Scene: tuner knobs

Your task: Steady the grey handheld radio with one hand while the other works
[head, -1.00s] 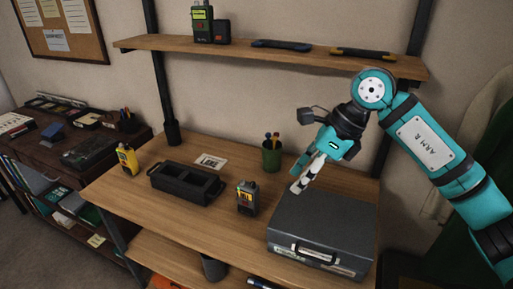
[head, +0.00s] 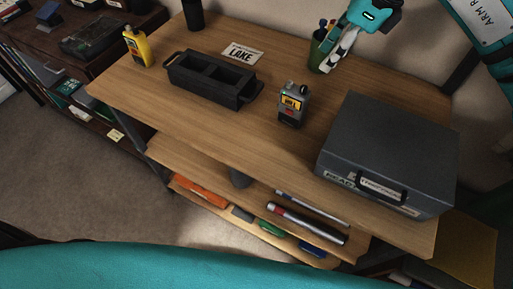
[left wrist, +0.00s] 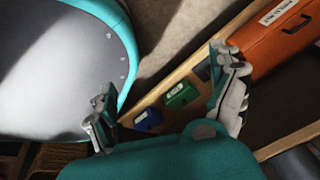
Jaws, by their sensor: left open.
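The grey handheld radio (head: 292,105), with a yellow-and-orange front, stands upright on the wooden table, left of the grey case. Neither gripper touches it. My right gripper (head: 337,52) is at the top of the head view, behind and right of the radio, overlapping the green pen cup. Its fingers look close together, but I cannot tell whether they are shut. My left gripper (left wrist: 166,104) shows only in the left wrist view. Its fingers are wide apart and empty, in front of the lower shelf items.
A black divided tray (head: 212,80), a yellow radio (head: 137,48), a LAKE card (head: 242,53), the green cup (head: 319,50) and the grey case (head: 390,140) are on the table. The lower shelf holds a flashlight (head: 307,222) and an orange case (left wrist: 285,38). Table in front of the radio is clear.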

